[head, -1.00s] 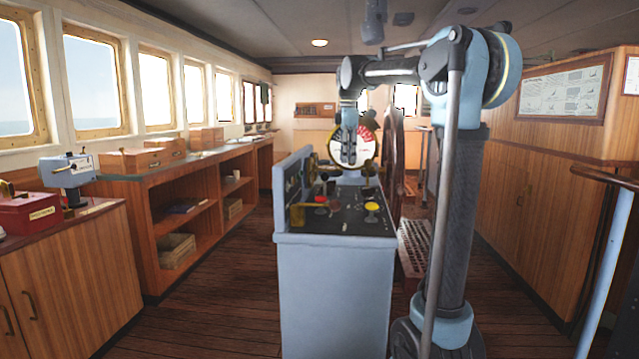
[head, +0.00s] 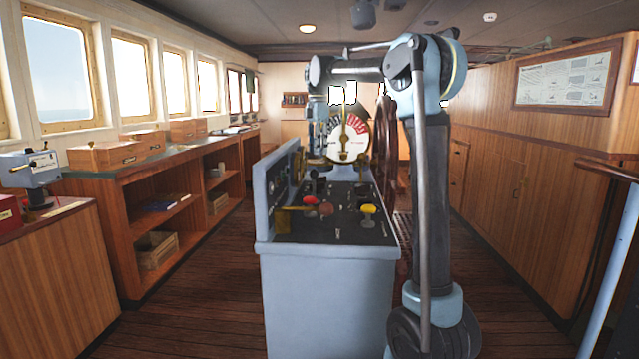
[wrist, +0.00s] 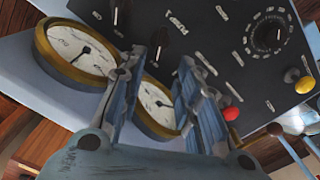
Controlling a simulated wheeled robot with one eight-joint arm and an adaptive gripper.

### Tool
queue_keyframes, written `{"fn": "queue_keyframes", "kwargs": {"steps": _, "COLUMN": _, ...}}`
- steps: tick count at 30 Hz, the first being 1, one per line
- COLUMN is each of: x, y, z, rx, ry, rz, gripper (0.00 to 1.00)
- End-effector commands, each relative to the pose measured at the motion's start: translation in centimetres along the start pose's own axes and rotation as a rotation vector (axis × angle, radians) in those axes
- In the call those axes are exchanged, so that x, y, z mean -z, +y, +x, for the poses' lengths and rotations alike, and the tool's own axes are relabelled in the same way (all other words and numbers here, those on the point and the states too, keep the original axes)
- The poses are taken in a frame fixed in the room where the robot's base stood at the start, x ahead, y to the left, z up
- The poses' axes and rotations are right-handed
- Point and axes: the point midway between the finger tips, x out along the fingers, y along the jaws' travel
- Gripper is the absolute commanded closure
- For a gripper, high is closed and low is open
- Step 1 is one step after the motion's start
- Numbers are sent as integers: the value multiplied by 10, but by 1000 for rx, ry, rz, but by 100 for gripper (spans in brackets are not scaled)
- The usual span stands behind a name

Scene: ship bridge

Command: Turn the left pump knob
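The console (head: 330,290) has a dark sloping top with small knobs and coloured levers. In the wrist view, two black knobs with white marks, an upper one (wrist: 115,16) and a lower one (wrist: 157,55), sit on the dark panel (wrist: 205,40). A larger round dial knob (wrist: 269,36) is at right. The labels are too blurred to tell which is the left pump knob. My gripper (wrist: 163,64) is open and empty over the panel, its fingertips on either side of the lower knob in the picture. Contact cannot be told. In the head view my gripper (head: 318,150) hangs above the console, left of the round telegraph dial.
Two brass-rimmed gauges, one left (wrist: 80,50) and one partly behind my fingers (wrist: 157,107), are close to the gripper. Red (head: 310,202) and yellow (head: 368,210) levers stand on the console. The telegraph (head: 347,138) and wheel (head: 384,140) are behind. Floor is clear at left.

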Motion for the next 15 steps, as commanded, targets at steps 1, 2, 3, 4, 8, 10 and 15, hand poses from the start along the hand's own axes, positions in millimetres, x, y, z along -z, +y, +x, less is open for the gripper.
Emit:
{"fn": "queue_keyframes", "kwargs": {"steps": 1, "x": 2, "y": 0, "z": 9, "rx": 0, "ry": 0, "rz": -2, "gripper": 69}}
{"fn": "queue_keyframes", "kwargs": {"steps": 2, "x": 2, "y": 0, "z": 14, "rx": 0, "ry": 0, "rz": -2, "gripper": 69}}
{"fn": "queue_keyframes", "kwargs": {"steps": 3, "x": 3, "y": 0, "z": 21, "rx": 0, "ry": 0, "rz": -3, "gripper": 69}}
{"fn": "queue_keyframes", "kwargs": {"steps": 4, "x": 3, "y": 0, "z": 26, "rx": 0, "ry": 0, "rz": -4, "gripper": 69}}
{"fn": "queue_keyframes", "kwargs": {"steps": 8, "x": 4, "y": 1, "z": 49, "rx": 0, "ry": 0, "rz": -4, "gripper": 69}}
{"fn": "queue_keyframes", "kwargs": {"steps": 10, "x": 4, "y": 1, "z": 61, "rx": 0, "ry": 0, "rz": -4, "gripper": 69}}
{"fn": "queue_keyframes", "kwargs": {"steps": 15, "x": 4, "y": 1, "z": 90, "rx": 0, "ry": 0, "rz": -4, "gripper": 69}}
